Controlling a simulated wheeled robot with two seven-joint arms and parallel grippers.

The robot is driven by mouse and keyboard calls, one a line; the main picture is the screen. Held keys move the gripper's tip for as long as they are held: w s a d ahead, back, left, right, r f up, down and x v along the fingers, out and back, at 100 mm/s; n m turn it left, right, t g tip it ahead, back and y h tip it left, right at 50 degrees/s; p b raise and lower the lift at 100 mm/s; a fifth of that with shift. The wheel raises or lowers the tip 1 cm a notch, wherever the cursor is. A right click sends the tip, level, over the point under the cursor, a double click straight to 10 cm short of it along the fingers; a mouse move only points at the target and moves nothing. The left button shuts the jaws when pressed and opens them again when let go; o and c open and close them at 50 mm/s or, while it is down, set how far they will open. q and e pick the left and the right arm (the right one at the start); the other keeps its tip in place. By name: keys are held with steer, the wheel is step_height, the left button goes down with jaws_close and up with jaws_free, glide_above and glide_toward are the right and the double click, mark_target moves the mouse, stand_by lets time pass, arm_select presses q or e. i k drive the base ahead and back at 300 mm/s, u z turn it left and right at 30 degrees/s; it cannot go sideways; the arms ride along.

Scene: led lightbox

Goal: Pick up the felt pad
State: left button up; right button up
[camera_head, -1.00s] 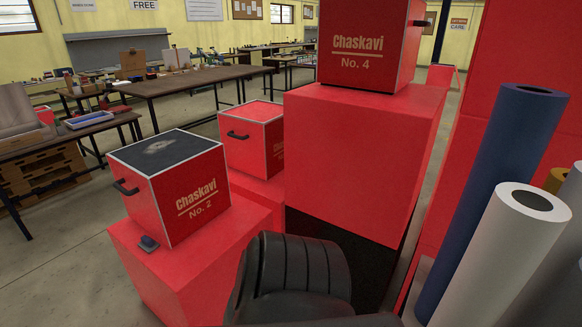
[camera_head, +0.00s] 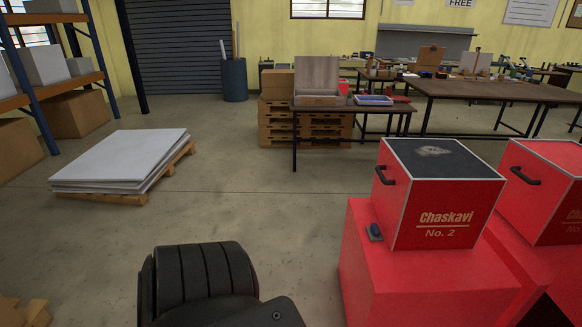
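A small dark grey pad-like object (camera_head: 374,232) lies on top of a red block (camera_head: 430,280), at the left foot of the red box marked Chaskavi No. 2 (camera_head: 440,215). It looks like the felt pad, but it is too small to be sure. The box has a black top with a pale grey smudge (camera_head: 433,151) and a black handle on its left side. Neither of my grippers shows. A black ribbed part at the bottom centre looks like a link of my own arm, and nothing is seen held.
Another red box (camera_head: 545,190) stands close on the right. A pallet with white sheets (camera_head: 120,160) lies at the left. A table (camera_head: 380,106) and pallets (camera_head: 275,125) stand behind. The floor (camera_head: 260,215) between is clear.

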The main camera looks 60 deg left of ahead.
mark_target(375, 235)
steer(key=u, duration=0.85)
steer(key=i, duration=0.15)
steer(key=u, duration=0.05)
